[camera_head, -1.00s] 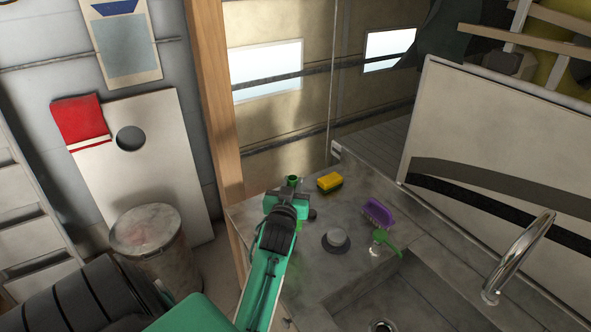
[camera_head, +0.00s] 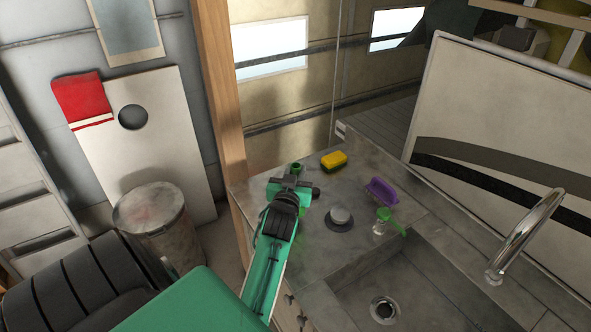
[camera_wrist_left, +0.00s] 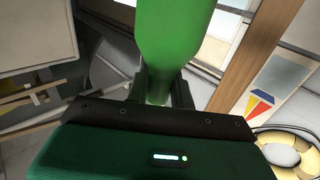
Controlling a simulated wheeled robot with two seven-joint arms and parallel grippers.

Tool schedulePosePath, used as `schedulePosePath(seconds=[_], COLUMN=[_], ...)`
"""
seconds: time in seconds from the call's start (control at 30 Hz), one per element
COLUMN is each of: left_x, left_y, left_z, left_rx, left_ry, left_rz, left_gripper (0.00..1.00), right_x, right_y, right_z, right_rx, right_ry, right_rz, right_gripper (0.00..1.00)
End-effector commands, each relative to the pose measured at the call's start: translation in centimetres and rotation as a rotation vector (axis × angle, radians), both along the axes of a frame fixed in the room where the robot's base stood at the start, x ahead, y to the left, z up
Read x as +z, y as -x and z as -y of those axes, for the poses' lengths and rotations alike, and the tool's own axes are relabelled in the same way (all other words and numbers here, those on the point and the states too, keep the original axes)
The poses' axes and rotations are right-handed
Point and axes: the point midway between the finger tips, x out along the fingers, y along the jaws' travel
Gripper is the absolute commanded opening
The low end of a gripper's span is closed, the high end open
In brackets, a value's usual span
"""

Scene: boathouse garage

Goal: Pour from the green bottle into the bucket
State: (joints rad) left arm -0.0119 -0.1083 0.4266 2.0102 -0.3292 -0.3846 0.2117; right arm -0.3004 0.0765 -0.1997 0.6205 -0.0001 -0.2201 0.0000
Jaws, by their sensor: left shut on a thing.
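My left gripper (camera_head: 290,186) is over the left end of the grey counter (camera_head: 260,178) and is shut on the green bottle (camera_head: 296,168). In the head view only the bottle's top shows clearly past the gripper. In the left wrist view the bottle (camera_wrist_left: 176,40) stands between the two fingers (camera_wrist_left: 160,92) and runs out of the top of the picture. I cannot tell whether its base touches the counter. A round grey metal bin (camera_head: 165,240) stands on the floor left of the counter. I cannot tell whether it is the bucket; no other bucket shows. My right gripper is out of view.
On the counter are a yellow sponge (camera_head: 334,161), a purple brush (camera_head: 381,191), a round grey stopper-like piece (camera_head: 340,217) and a clear bottle with a green top (camera_head: 384,219). A sink (camera_head: 420,272) with a tap (camera_head: 530,235) lies right. A wooden post (camera_head: 222,90) rises behind the counter's left end.

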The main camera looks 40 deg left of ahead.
Motion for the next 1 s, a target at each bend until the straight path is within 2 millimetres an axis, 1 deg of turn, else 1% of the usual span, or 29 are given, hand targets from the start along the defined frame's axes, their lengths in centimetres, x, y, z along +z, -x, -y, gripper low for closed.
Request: schedulePosePath(seconds=[0.03, 0.13, 0.57, 1.0], left_x=[-0.7, -1.2, -1.4, -2.9], left_y=[0.0, 0.0, 0.0, 0.0], left_z=[0.0, 0.0, 0.0, 0.0], left_rx=[0.000, 0.000, 0.000, 0.000], left_ry=[-0.001, -0.001, -0.002, -0.001], left_rz=[0.001, 0.002, 0.003, 0.002], left_gripper=[0.00, 0.00, 0.00, 0.00], right_x=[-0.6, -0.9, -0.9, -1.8], right_y=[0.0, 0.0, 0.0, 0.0], right_z=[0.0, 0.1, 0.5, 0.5], right_rx=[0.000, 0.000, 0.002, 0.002], right_ry=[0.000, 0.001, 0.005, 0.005], right_rz=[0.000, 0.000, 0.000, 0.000], right_gripper=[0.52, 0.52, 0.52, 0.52])
